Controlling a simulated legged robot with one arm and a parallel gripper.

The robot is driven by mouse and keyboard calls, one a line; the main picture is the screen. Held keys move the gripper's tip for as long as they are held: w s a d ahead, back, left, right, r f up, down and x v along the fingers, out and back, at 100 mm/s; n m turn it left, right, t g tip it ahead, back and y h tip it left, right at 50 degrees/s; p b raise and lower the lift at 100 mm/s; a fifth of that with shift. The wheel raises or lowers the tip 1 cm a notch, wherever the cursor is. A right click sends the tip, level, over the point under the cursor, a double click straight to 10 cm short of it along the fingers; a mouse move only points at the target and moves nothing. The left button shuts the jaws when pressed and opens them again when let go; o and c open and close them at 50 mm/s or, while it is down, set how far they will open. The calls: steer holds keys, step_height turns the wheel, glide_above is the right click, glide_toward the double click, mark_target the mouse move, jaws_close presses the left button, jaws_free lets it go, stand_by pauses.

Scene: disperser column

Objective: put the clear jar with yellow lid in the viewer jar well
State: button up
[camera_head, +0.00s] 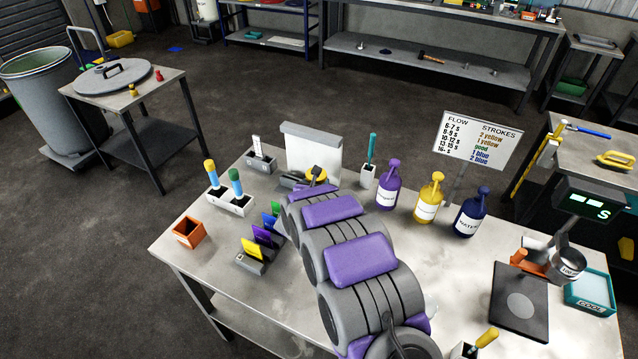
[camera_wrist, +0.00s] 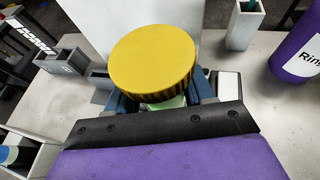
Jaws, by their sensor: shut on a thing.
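The clear jar with its round yellow lid (camera_wrist: 153,58) fills the middle of the wrist view; a little pale green jar body shows under the lid. My gripper (camera_wrist: 158,92) has its blue-grey fingers on both sides of the jar, shut on it. In the head view my arm reaches over the table toward a white upright panel (camera_head: 313,150), which looks like the viewer. The panel also shows behind the lid in the wrist view (camera_wrist: 95,25). The jar well cannot be made out; the jar, lid and my arm cover the panel's foot.
Purple (camera_head: 388,187), yellow (camera_head: 428,203) and navy (camera_head: 468,218) bottles stand right of my arm. A grey holder with a teal-handled tool (camera_head: 369,175) is right of the panel. Small holders (camera_head: 262,160) and an orange box (camera_head: 188,232) stand left. Bare tabletop lies front left.

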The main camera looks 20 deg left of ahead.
steer(key=w, duration=0.1)
steer(key=w+a, duration=0.2)
steer(key=shift+w+f, duration=0.4)
steer(key=shift+w+d+r, duration=0.1)
steer(key=shift+w+d, duration=0.15)
steer(key=shift+w, duration=0.15)
steer(key=shift+d, duration=0.2)
step_height(320, 180, down, 3)
steer(key=shift+f+b, duration=0.15)
steer(key=shift+b, duration=0.3)
steer(key=shift+a+f, duration=0.15)
steer(key=shift+a, duration=0.2)
steer(key=o, duration=0.7)
steer(key=shift+a, duration=0.1)
steer(key=shift+o, duration=1.3)
steer(key=shift+d, duration=0.2)
steer(key=shift+o, duration=0.6)
steer(key=shift+d, duration=0.3)
steer(key=shift+s+a+r, duration=0.25)
steer(key=shift+s, duration=0.2)
steer(key=v, duration=1.1)
steer(key=shift+p, duration=0.45)
